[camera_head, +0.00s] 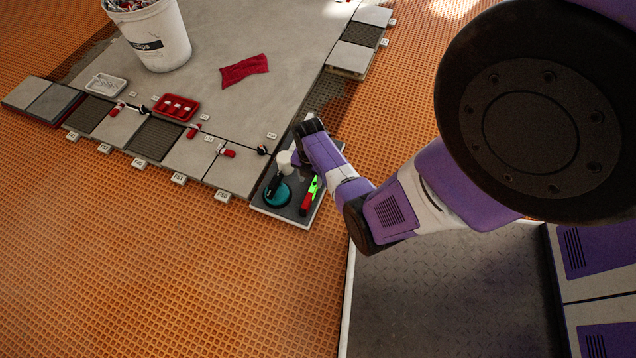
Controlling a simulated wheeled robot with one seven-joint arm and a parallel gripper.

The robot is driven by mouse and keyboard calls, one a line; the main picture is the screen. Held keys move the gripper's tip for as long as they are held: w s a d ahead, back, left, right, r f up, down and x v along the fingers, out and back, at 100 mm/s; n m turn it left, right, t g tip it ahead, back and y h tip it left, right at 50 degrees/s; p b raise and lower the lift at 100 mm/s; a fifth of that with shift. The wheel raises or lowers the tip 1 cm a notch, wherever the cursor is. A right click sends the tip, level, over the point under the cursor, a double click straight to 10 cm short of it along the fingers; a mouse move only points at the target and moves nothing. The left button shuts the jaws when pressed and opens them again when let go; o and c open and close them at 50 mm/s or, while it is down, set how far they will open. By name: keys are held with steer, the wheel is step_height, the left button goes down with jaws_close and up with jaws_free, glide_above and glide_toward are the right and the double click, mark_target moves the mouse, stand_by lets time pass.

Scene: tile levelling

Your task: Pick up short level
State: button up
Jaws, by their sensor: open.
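The short level appears to be the red bar with a bright green part (311,196), lying on a grey tray (299,217) with a pale rim. My gripper (298,161) is at the end of the purple arm, over the tray and just behind the level. It is small and dark here and partly hidden by my wrist. It is open and apart from the level. Left of the level on the tray are a teal disc (279,196) and a white-headed tool with a black handle (272,186).
A tiled floor section (205,100) carries a white bucket of clips (157,38), a red cloth (244,70), a red tray (176,107) and a white tray (105,84). Numbered tags line its front edge. The orange ribbed floor (150,270) in front is clear.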

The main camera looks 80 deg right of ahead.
mark_target(312, 188)
steer(key=shift+s+f+b, duration=0.2)
steer(key=shift+f+b, duration=2.4)
steer(key=shift+f, duration=1.25)
steer(key=shift+r, duration=0.1)
jaws_close()
